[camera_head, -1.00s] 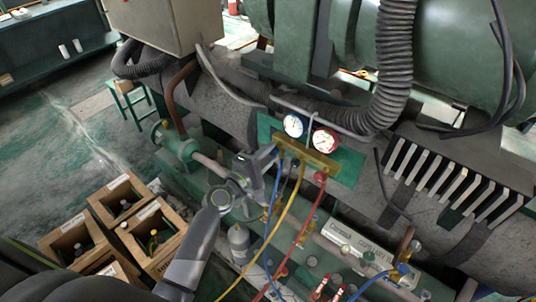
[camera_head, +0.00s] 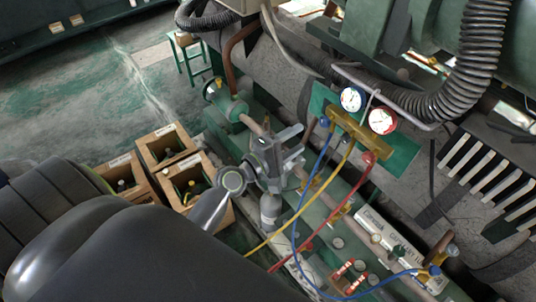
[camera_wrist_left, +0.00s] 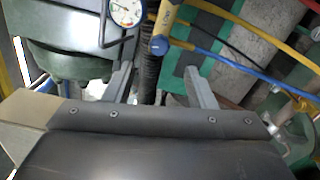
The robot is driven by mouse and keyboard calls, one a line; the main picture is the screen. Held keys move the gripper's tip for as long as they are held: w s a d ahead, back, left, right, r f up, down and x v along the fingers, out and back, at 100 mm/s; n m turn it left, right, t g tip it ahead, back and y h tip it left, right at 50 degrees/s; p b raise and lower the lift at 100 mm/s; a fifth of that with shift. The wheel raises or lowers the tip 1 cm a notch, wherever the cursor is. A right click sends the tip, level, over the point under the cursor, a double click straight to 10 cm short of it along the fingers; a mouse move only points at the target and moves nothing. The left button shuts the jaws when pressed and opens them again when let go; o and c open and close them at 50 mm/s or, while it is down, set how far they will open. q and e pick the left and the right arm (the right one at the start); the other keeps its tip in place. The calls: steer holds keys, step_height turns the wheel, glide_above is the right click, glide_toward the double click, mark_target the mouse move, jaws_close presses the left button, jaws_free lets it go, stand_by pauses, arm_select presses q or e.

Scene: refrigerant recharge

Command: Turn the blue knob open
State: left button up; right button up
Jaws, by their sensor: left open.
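The blue knob (camera_head: 324,122) sits at the left end of the brass gauge manifold (camera_head: 357,129), on a green plate. In the left wrist view the blue knob (camera_wrist_left: 159,45) shows end-on, between the lines of the two fingers and just beyond their tips. My left gripper (camera_head: 301,146) is open and empty, lower left of the knob and apart from it. Its two fingers also show in the left wrist view (camera_wrist_left: 158,72). The red knob (camera_head: 369,157) is at the manifold's other end. My right gripper is not in view.
Two gauges, one blue-rimmed (camera_head: 352,99) and one red-rimmed (camera_head: 382,120), stand above the manifold. A blue hose (camera_head: 312,185), a yellow hose (camera_head: 318,196) and a red hose (camera_head: 335,216) hang below it. Wooden crates (camera_head: 165,150) with bottles stand on the floor at left.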

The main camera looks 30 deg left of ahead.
arm_select(q)
steer(key=b+v, duration=0.2)
steer(key=v, duration=0.6)
steer(key=shift+s, duration=0.3)
steer(key=shift+a, duration=0.15)
